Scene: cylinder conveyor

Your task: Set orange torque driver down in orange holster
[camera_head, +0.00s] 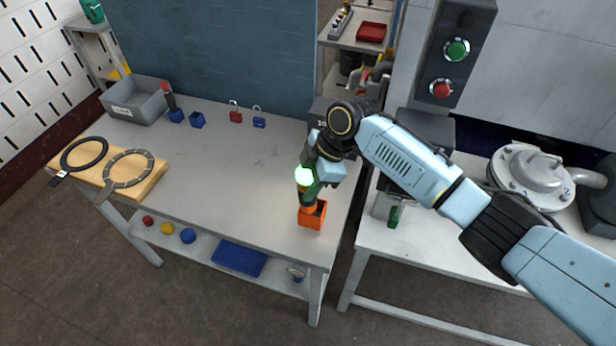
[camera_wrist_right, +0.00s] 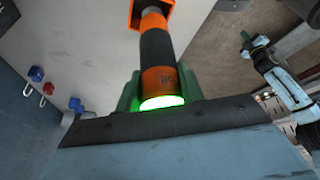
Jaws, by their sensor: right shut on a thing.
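The orange torque driver (camera_wrist_right: 157,80) has a black grip band and a glowing green end. My right gripper (camera_head: 308,182) is shut on it, with green fingers on both sides in the right wrist view. The orange holster (camera_head: 313,217) is an open box near the front right corner of the workbench. The driver's lower end is at the holster's mouth, which also shows in the right wrist view (camera_wrist_right: 134,14); how deep it sits is hidden. My left gripper (camera_wrist_right: 254,46) shows small at the right of the wrist view; its opening is unclear.
Blue holders (camera_head: 197,120) and padlocks (camera_head: 236,117) stand along the bench's back, beside a grey bin (camera_head: 135,102). A wooden board (camera_head: 100,178) with rings lies at left. The bench middle is clear. A second bench with a flanged housing (camera_head: 528,178) stands at right.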

